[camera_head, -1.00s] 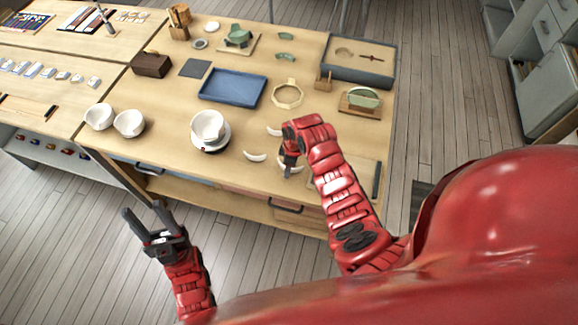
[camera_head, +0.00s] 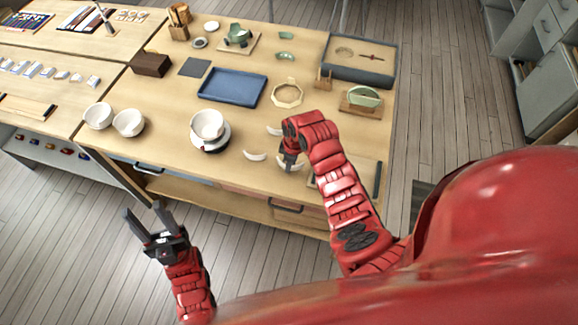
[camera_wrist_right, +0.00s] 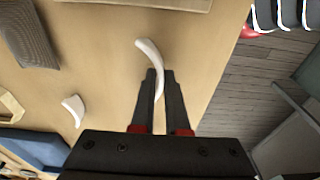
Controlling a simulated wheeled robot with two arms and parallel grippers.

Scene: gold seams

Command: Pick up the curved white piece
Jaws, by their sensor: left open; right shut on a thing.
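The curved white piece (camera_wrist_right: 149,55) lies between the fingers of my right gripper (camera_wrist_right: 160,80) in the right wrist view. The fingers are shut on it, and one end sticks out past the tips. In the head view this piece (camera_head: 297,166) is partly covered by my right gripper (camera_head: 288,166), low at the table's front. Two other curved white pieces lie to its left, one nearer the front (camera_head: 254,155) and one further back (camera_head: 275,131). My left gripper (camera_head: 145,214) is open and empty, in front of the table edge.
A white bowl on a saucer (camera_head: 223,141) stands left of the pieces, with two more white bowls (camera_head: 128,123) further left. A blue tray (camera_head: 232,88) and an octagonal frame (camera_head: 287,95) lie behind. A dark bar (camera_head: 377,180) lies at the right edge.

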